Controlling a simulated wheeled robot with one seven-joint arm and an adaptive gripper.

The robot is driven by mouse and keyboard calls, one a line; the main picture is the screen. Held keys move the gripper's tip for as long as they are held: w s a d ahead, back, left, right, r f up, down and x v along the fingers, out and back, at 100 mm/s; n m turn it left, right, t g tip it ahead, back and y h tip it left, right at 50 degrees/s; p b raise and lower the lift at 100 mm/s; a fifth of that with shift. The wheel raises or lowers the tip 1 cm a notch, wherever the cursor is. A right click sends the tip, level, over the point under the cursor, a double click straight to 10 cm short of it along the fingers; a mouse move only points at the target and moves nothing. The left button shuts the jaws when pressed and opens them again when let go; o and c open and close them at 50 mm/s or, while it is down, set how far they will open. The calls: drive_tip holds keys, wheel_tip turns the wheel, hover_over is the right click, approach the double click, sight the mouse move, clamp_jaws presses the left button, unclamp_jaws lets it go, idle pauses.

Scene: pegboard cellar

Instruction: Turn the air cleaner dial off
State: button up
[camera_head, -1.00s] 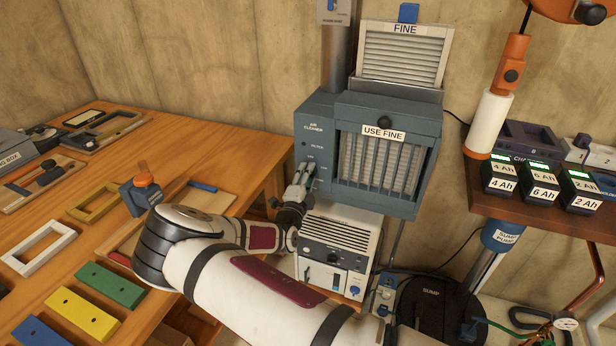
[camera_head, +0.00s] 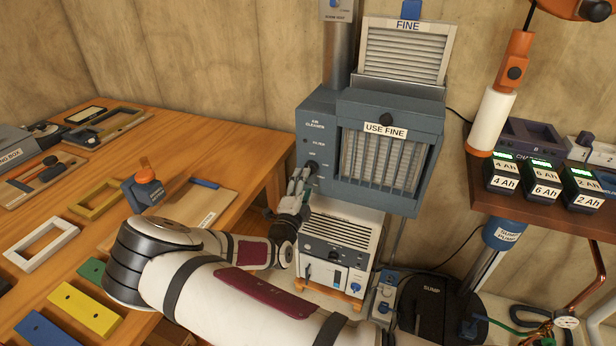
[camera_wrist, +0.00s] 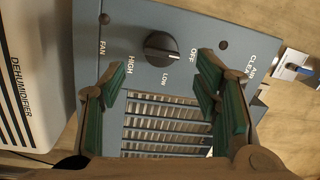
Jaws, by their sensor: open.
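The air cleaner (camera_head: 316,135) is a blue-grey box on the wall with a "USE FINE" label; its panel fills the middle of the wrist view (camera_wrist: 215,35). Its black round dial (camera_wrist: 163,46) sits among the words OFF, LOW and HIGH. In the head view my gripper (camera_head: 299,181) is at the air cleaner's lower left and partly hides the dial area.
A white dehumidifier (camera_head: 345,230) stands just below the air cleaner; its side shows in the wrist view (camera_wrist: 25,80). A wooden bench (camera_head: 235,150) with frames and blocks is at left. A shelf (camera_head: 520,205) with batteries is at right.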

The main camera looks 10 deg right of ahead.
drive_tip(key=v, duration=0.6)
drive_tip(key=shift+s+a, duration=0.15)
drive_tip(key=shift+s, duration=0.15)
drive_tip(key=s+d+r+m+g+h+p, duration=0.1)
drive_tip(key=s+d+r+m+g+p, duration=0.1)
drive_tip(key=s+d+r+m+g, duration=0.6)
drive_tip(key=s+d+r+m+g+p, duration=0.15)
drive_tip(key=s+r+m, duration=0.3)
drive_tip(key=m, duration=0.65)
drive_tip(key=s+d+r+m+g+h+p, duration=0.1)
drive_tip(key=s+d+r+m+g, duration=0.5)
drive_tip(key=m, duration=0.4)
drive_tip(key=s+a+r+m+t+y+p, duration=0.1)
drive_tip(key=s+a+r+m+y, duration=0.2)
drive_tip(key=s+r+m, duration=0.3)
drive_tip(key=s+a+r+m+t+y+p, duration=0.1)
drive_tip(key=s+a+r+m+y+p, duration=0.1)
drive_tip(key=s+r+m, duration=0.5)
drive_tip(key=s+a+r+m+t+y+p, duration=0.1)
drive_tip(key=s+a+r+m+y, duration=0.3)
drive_tip(key=s, duration=0.6)
wheel_tip(320, 180, up, 3)
drive_tip(key=m+y+p, duration=0.1)
drive_tip(key=m+y, duration=0.1)
drive_tip(key=m, duration=0.2)
drive_tip(key=shift+s+a+y, duration=0.2)
drive_tip(key=shift+s+y, duration=0.1)
drive_tip(key=shift+s, duration=0.05)
